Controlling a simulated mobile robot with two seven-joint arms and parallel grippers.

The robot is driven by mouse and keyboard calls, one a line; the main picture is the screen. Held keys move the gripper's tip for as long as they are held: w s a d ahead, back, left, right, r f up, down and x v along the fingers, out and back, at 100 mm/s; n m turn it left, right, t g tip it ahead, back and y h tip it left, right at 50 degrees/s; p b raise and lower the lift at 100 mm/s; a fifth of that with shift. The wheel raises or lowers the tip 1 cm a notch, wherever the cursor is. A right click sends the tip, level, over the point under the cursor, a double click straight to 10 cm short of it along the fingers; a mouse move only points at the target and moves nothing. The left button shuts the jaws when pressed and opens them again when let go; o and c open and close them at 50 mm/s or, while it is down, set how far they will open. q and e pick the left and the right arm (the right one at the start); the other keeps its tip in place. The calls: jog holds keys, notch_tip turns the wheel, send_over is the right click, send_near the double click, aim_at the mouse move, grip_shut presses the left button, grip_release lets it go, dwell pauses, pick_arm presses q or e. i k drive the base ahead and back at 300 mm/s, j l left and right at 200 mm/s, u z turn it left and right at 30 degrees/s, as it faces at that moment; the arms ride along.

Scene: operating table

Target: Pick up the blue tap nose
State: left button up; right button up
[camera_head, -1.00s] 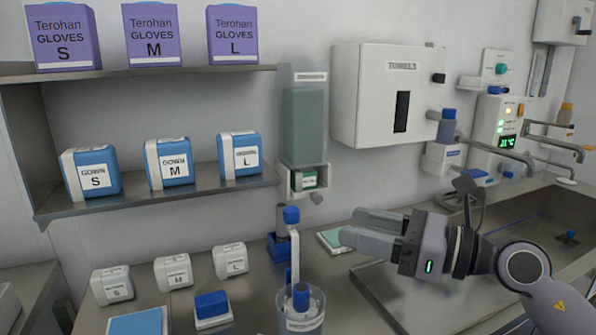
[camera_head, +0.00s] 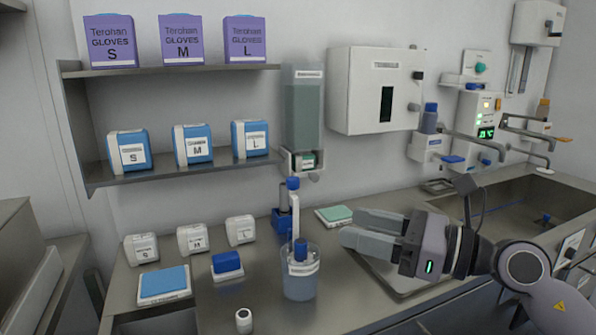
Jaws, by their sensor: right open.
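I cannot tell for certain which thing is the blue tap nose. A small blue piece (camera_head: 546,218) sits in the sink at the right. Small blue parts also show by the wall taps (camera_head: 486,161), and blue tops show on a white upright piece (camera_head: 293,184) and in a clear beaker (camera_head: 299,284). My right gripper (camera_head: 352,228) is open and empty, its fingers pointing left above the counter, left of the sink. It is apart from all these blue pieces as far as I can see. My left gripper is out of view.
The steel counter (camera_head: 215,300) holds white boxes, a blue pad (camera_head: 164,282), a blue-topped block (camera_head: 227,264) and a small white container (camera_head: 244,320). A green pad (camera_head: 335,215) lies behind my gripper. Shelves (camera_head: 180,172) with boxes and a wall dispenser (camera_head: 303,115) stand behind.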

aim_at(300, 244)
jog(key=k, duration=1.05)
